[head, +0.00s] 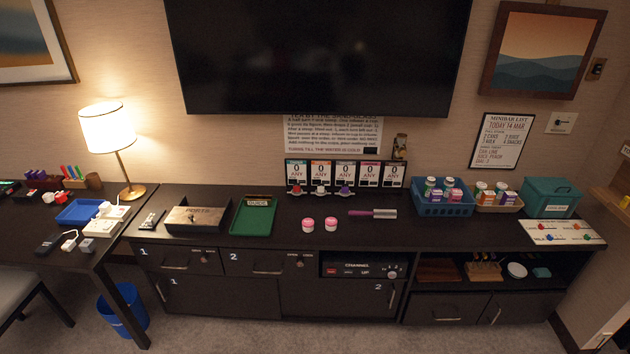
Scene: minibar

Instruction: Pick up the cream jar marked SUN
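The left jar (308,225) and the right jar (331,224) look alike, with pale pink tops and darker pink sides. They look upright and slightly apart. Any marking on them is too small to read, so I cannot tell which one says SUN. Neither of my grippers shows in the head view.
A green tray (235,218) and a box marked PORTS (197,228) lie left of the jars. A dark brush-like tool (372,213) lies to their right. Dispensers (321,177) stand behind. A blue basket (428,208) with bottles stands farther right.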

